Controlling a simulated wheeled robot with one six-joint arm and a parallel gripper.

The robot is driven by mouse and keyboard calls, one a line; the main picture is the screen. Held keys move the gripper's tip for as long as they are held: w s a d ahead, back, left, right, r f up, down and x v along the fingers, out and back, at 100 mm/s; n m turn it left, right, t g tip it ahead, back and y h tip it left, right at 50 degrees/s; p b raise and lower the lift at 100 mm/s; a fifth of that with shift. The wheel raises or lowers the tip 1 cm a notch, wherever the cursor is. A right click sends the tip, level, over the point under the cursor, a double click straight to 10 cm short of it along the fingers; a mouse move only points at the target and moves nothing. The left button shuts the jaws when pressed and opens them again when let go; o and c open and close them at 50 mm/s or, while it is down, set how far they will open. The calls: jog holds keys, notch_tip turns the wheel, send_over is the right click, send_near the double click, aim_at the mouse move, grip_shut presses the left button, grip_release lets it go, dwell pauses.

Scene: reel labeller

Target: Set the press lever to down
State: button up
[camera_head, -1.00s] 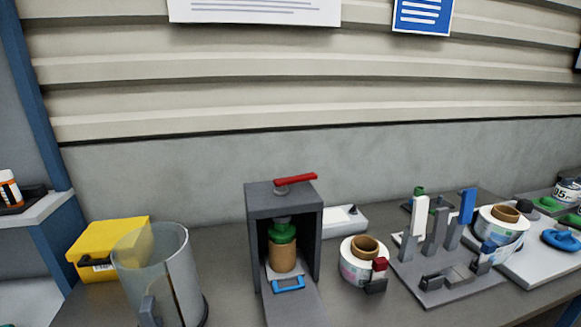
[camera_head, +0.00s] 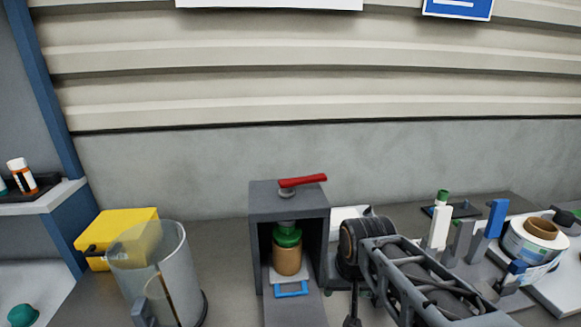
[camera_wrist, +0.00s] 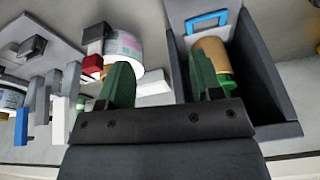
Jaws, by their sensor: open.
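The press (camera_head: 262,200) is a dark grey open-fronted box on the bench, left of my arm in the head view. The red press lever (camera_head: 303,181) lies across its top, nearly level and pointing right. Inside stands a brown jar with a green top (camera_head: 287,255). The press also shows at the right of the wrist view (camera_wrist: 262,80), upside down, without the lever. My gripper (camera_wrist: 160,80) is open and empty, its two green fingers apart. In the head view my arm reaches in just right of the press; the fingers are not clear there.
A white label reel (camera_wrist: 128,48) lies near my fingers in the wrist view. A clear cylinder (camera_head: 150,275) and a yellow box (camera_head: 115,235) stand left of the press. A grey fixture with upright posts (camera_head: 460,235) and another reel (camera_head: 535,245) are at right.

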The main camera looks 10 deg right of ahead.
jog(key=w+r+m+g+p, duration=0.1)
jog(key=w+r+m+p, duration=0.5)
jog(key=w+r, duration=1.05)
notch_tip(320, 180, up, 9)
jog(key=m+g+p, duration=0.2)
jog(key=m+p, duration=0.5)
jog(key=m, duration=0.1)
send_over(314, 177)
notch_tip(314, 177, down, 13)
jog(key=shift+w+d+r+b, duration=0.1)
jog(key=shift+w+r+b, duration=0.1)
jog(key=shift+b, duration=1)
jog(key=shift+c, duration=0.3)
grip_shut()
